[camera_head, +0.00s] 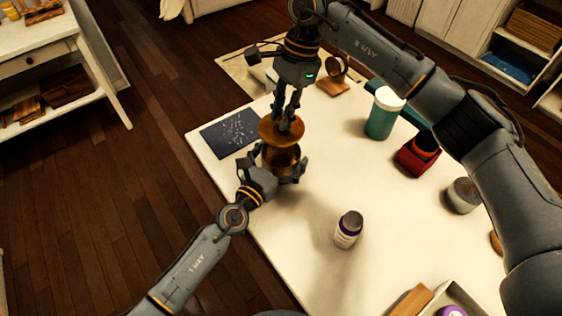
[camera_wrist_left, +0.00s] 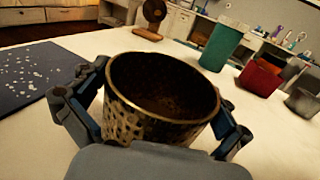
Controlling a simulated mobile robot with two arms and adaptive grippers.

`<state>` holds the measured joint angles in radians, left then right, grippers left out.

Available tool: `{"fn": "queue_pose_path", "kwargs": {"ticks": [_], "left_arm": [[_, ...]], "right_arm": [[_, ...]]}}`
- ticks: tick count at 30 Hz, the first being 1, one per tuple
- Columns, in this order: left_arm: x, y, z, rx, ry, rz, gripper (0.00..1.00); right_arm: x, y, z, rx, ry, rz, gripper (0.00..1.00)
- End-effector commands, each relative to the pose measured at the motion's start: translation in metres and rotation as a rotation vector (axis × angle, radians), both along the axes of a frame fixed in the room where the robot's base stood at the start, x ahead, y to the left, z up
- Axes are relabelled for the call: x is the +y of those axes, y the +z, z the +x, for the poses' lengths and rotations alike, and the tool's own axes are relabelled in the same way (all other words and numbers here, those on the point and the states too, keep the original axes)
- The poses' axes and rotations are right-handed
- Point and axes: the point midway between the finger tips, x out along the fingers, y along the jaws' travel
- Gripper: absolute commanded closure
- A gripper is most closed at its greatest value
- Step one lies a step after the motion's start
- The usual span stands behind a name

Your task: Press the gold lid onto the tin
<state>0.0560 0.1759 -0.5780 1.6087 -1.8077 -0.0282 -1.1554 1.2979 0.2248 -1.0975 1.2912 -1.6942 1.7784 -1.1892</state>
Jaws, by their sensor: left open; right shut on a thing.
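The tin (camera_head: 280,158) is a dark gold, mottled open cup standing on the white table near its left edge. In the left wrist view the tin (camera_wrist_left: 155,121) fills the middle, its mouth open and its inside dark. My left gripper (camera_head: 283,173) is open, with its fingers on either side of the tin; whether they touch it is unclear. The gold lid (camera_head: 273,131) is a round disc held by my right gripper (camera_head: 287,122), which is shut on it from above. The lid is over the tin in the head view and outside the left wrist view.
A dark blue speckled mat (camera_head: 231,134) lies beside the tin. A teal cup with a white top (camera_head: 383,114), a red box (camera_head: 417,158), a grey can (camera_head: 463,195) and a purple-labelled bottle (camera_head: 348,229) stand to the right. A round wooden stand (camera_head: 334,78) is behind. The table's middle is clear.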

Motion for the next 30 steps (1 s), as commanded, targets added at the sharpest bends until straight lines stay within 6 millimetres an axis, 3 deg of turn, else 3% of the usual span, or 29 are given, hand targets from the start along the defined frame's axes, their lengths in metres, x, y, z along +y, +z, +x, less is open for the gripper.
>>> {"fn": "queue_pose_path", "kwargs": {"ticks": [14, 24, 30], "left_arm": [[-0.006, 0.0, 0.009, -0.001, 0.0, 0.001, 0.02], [-0.006, 0.0, 0.009, -0.001, 0.0, 0.001, 0.71], [-0.006, 0.0, 0.009, -0.001, 0.0, 0.001, 0.71]], "right_arm": [[0.0, 0.0, 0.0, 0.0, 0.0, 0.0, 1.0], [0.0, 0.0, 0.0, 0.0, 0.0, 0.0, 1.0], [0.0, -0.011, 0.0, 0.002, 0.0, 0.0, 1.0]]}}
